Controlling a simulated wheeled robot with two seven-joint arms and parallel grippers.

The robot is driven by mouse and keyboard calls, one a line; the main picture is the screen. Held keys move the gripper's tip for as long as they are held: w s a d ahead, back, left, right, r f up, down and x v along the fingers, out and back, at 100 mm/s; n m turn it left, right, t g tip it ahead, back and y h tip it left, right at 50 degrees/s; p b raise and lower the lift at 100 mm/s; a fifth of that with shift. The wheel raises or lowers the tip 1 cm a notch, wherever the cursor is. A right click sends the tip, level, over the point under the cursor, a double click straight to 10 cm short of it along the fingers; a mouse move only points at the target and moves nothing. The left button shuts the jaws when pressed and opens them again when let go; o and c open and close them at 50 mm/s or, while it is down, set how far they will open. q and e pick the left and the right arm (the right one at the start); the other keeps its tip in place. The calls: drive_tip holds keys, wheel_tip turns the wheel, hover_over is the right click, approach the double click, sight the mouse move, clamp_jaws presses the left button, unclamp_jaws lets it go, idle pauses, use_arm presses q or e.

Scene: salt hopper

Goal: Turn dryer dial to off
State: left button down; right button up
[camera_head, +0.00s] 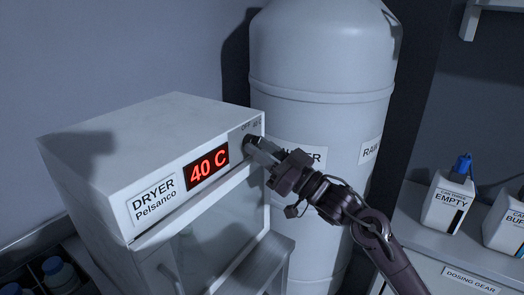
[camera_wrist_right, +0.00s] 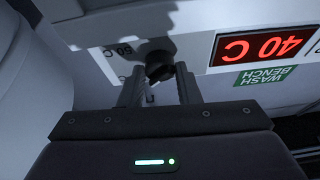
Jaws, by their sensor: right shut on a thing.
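The white dryer (camera_head: 150,130) stands at the left in the head view, with a red display (camera_head: 207,168) reading 40 C. Its dark dial (camera_wrist_right: 159,66) is at the right end of the front panel. In the wrist view the panel is upside down and the dial sits between my fingers. A "50 C" mark shows beside it, and an "OFF" mark shows above the dial in the head view. My right gripper (camera_head: 255,147) is at the dial and shut on it; it also shows in the wrist view (camera_wrist_right: 158,85). My left gripper is not in view.
A large white tank (camera_head: 320,60) stands close behind and right of the dryer. White containers, one with a blue cap (camera_head: 449,205), stand on a counter at the right. Bottles (camera_head: 58,272) sit at the lower left. A green sign (camera_wrist_right: 265,76) shows in the wrist view.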

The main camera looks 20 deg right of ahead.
drive_tip(key=n+g+y+b, duration=0.1)
drive_tip(key=n, duration=0.2)
drive_tip(key=n+g+y+b, duration=0.1)
drive_tip(key=n+b, duration=0.1)
drive_tip(key=n, duration=0.1)
drive_tip(key=shift+w+d+f+n+g, duration=0.1)
drive_tip(key=shift+w+d+n+g, duration=0.1)
drive_tip(key=shift+n+g, duration=0.1)
drive_tip(key=n+g+y+b, duration=0.1)
drive_tip(key=n, duration=0.2)
drive_tip(key=shift+g+b, duration=0.3)
drive_tip(key=shift+b, duration=0.1)
drive_tip(key=shift+d+r+n+g+b, duration=0.15)
drive_tip(key=shift+n+g+b, duration=0.15)
drive_tip(key=shift+n, duration=0.55)
drive_tip(key=shift+a+r+n+g+b, duration=0.1)
drive_tip(key=shift+n+g+b, duration=0.15)
drive_tip(key=shift+n, duration=0.6)
drive_tip(key=o, duration=1)
